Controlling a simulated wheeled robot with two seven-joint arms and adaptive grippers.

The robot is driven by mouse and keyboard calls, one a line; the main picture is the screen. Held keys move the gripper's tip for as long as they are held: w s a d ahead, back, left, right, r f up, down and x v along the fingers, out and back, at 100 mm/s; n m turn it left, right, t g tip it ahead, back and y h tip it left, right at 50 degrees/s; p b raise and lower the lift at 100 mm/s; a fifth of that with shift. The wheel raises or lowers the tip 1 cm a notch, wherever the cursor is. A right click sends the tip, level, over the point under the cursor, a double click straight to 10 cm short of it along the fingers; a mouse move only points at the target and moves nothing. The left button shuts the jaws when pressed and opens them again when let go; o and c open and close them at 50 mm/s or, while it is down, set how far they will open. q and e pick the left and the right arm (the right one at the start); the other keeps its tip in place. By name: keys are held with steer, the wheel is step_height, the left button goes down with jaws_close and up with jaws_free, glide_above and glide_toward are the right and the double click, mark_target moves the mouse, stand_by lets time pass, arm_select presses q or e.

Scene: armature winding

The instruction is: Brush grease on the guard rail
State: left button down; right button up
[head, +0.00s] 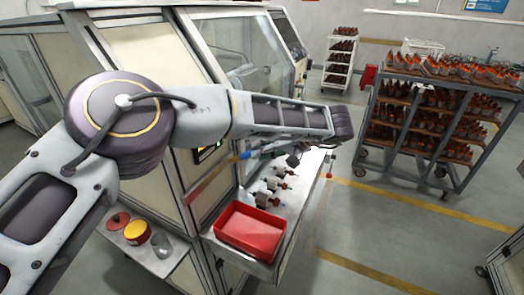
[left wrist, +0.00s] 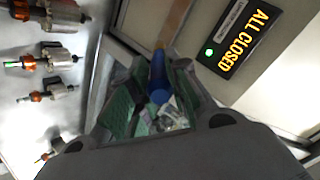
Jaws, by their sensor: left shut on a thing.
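My left gripper (head: 262,151) reaches over the bench beside the machine front. In the left wrist view its green-padded fingers (left wrist: 150,108) are shut on a brush with a blue handle (left wrist: 158,78). The blue handle also shows in the head view (head: 245,155), pointing left toward the machine. The brush tip is hard to make out. A reddish-brown strip, seemingly the guard rail (head: 208,178), runs along the machine front near the brush; I cannot tell whether they touch. An open tin with yellow contents (head: 136,232), seemingly grease, stands on a small side shelf. My right gripper is out of view.
A red tray (head: 250,231) sits on the bench's near end, with several armatures (head: 270,187) behind it. A red lid (head: 118,220) and a glass jar (head: 161,245) flank the tin. A display (left wrist: 247,28) reads "ALL CLOSED". A loaded rack (head: 432,120) stands right; floor between is clear.

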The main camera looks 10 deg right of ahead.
arm_select(q)
steer(key=shift+w+d+b, duration=0.2)
steer(key=shift+w+d, duration=0.25)
steer(key=shift+w, duration=0.2)
steer(key=shift+w+d+b, duration=0.15)
steer(key=shift+w+d, duration=0.25)
steer(key=shift+w, duration=0.2)
steer(key=shift+p, duration=0.3)
steer(key=shift+s+a, duration=0.1)
steer(key=shift+s+a+p, duration=0.25)
steer(key=shift+s+a, duration=0.2)
steer(key=shift+s, duration=0.2)
steer(key=shift+s+a+p, duration=0.25)
steer(key=shift+s+a, duration=0.2)
steer(key=shift+s, duration=0.15)
